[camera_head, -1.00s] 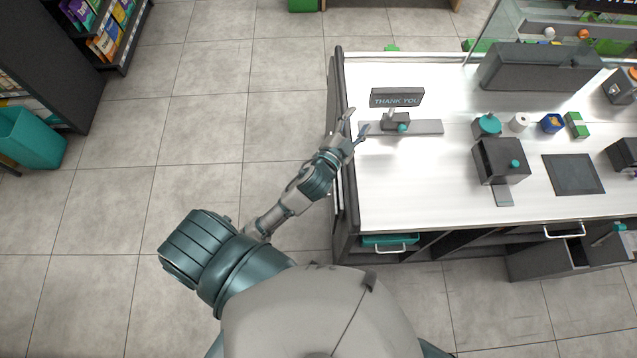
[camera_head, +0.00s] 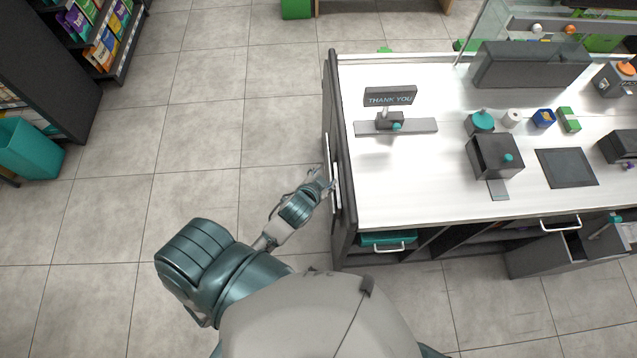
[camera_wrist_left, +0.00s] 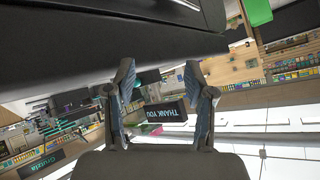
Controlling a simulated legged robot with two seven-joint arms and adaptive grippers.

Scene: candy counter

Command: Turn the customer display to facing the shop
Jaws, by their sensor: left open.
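The customer display (camera_head: 390,96) is a dark sign reading THANK YOU, on a short post above a grey base bar (camera_head: 412,127) with a teal knob (camera_head: 396,126). It stands on the white counter's left part, and its lettering is readable from my head camera. My left gripper (camera_head: 329,178) is at the counter's left edge, lower left of the display and apart from it. In the left wrist view its two fingers (camera_wrist_left: 160,75) are spread and empty. The display (camera_wrist_left: 166,112) shows upside down between them, farther off. My right gripper is not in view.
The counter's raised dark left edge (camera_head: 337,160) is close beside my left gripper. An open drawer (camera_head: 560,255) juts out in front.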

